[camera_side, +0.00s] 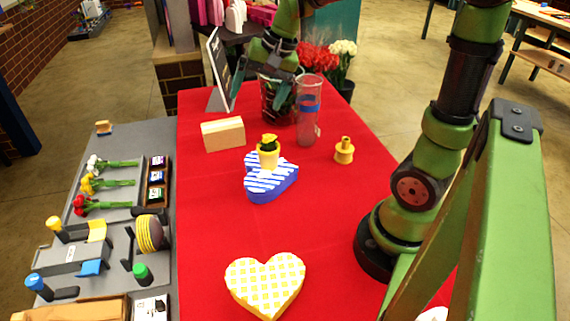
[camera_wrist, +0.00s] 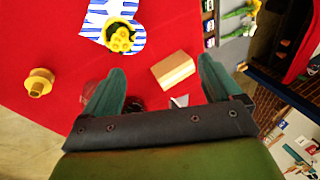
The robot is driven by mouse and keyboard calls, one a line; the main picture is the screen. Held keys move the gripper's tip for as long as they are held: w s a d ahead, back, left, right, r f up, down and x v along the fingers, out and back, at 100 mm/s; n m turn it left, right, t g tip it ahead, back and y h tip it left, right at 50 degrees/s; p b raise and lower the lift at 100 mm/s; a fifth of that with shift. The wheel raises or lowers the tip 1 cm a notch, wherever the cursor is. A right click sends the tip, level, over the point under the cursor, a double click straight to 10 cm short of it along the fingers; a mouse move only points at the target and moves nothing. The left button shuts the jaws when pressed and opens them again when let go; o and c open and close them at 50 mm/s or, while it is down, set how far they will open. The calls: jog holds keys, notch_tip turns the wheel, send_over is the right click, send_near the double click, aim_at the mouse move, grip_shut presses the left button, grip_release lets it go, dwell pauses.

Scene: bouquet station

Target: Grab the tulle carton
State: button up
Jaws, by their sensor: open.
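A tan block-shaped carton (camera_side: 223,134), which I take for the tulle carton, stands on the red table left of centre in the side view. In the wrist view the carton (camera_wrist: 173,70) lies ahead of my fingers, with clear space around it. My gripper (camera_side: 262,86) is at the far end of the table, behind the carton and above a dark container (camera_side: 279,108). In the wrist view my gripper (camera_wrist: 160,66) has its teal fingers wide apart, with nothing held between them. The fingers do not touch the carton.
A clear vase (camera_side: 308,122) with a blue band stands right of the dark container. A framed sign (camera_side: 218,75) stands behind the carton. A striped heart box (camera_side: 270,183) bears a yellow potted plant (camera_side: 268,152). A yellow spool (camera_side: 344,151) stands to the right.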

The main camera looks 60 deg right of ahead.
aim_at(223, 124)
jog(key=w+d+f+m+g+y, duration=0.15)
jog(key=w+d+f+m, duration=0.25)
jog(key=w+d+m, duration=0.95)
jog(key=shift+m+y, duration=0.25)
jog(key=shift+m, duration=0.7)
jog(key=x, duration=0.4)
jog(key=a+x, duration=0.1)
jog(key=x, duration=0.3)
jog(key=w+x, duration=0.1)
jog(key=x, duration=0.3)
jog(key=shift+a+r, duration=0.25)
jog(key=shift+r, duration=0.15)
jog(key=shift+d+x, duration=0.15)
jog(key=shift+x, duration=1.2)
jog(key=shift+d+x, duration=0.1)
jog(key=shift+x, duration=1.25)
jog(key=shift+w, duration=0.15)
jog(key=shift+f, duration=0.3)
jog(key=c, duration=1.2)
